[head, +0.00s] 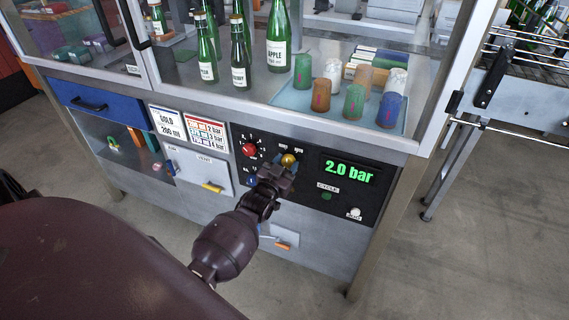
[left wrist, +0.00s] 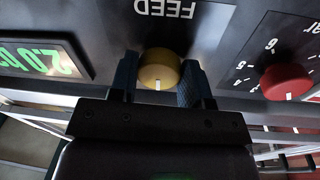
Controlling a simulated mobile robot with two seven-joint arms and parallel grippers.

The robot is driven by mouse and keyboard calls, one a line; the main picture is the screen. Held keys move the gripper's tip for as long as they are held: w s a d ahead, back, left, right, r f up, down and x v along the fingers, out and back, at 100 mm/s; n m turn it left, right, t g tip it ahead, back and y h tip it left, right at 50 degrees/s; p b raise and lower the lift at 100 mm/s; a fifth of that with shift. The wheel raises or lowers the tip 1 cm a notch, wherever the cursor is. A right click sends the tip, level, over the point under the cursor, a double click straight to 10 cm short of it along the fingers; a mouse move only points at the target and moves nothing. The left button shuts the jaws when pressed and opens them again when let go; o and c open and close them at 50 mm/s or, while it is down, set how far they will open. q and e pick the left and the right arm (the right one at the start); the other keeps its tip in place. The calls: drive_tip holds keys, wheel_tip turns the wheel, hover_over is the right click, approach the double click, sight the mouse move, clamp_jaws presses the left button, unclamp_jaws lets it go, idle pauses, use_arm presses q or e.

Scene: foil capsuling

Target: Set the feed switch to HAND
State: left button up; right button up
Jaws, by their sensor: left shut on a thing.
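The feed switch is a round brass-yellow knob (head: 289,160) on the black control panel (head: 316,192), left of the green display. In the left wrist view the knob (left wrist: 160,70) sits between the two fingers below the upside-down word FEED, with a white mark on its near face. My left gripper (head: 284,168) is at the panel; in the left wrist view its fingers (left wrist: 160,82) are shut on the knob. The small labels above the knob are too small to read in the head view, so its setting is unclear. My right gripper is not in view.
A red pressure knob (head: 250,150) is left of the feed switch; it also shows in the left wrist view (left wrist: 286,82). The display (head: 348,170) reads 2.0 bar. A CYCLE button (head: 326,197) is below it. Bottles and colored capsules stand behind the glass above.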

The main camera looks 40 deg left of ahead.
use_arm(q)
drive_tip(key=n, duration=0.4)
drive_tip(key=shift+d+n+p, duration=0.1)
drive_tip(key=shift+n+p, duration=0.2)
drive_tip(key=shift+p, duration=0.05)
drive_tip(key=shift+f+n+y, duration=0.1)
drive_tip(key=shift+n+y, duration=0.2)
drive_tip(key=shift+n, duration=1)
drive_tip(key=o, duration=0.9)
drive_tip(key=p+v, duration=0.1)
drive_tip(key=v, duration=0.9)
drive_tip(key=shift+s+d+f, duration=0.15)
drive_tip(key=shift+s, duration=0.2)
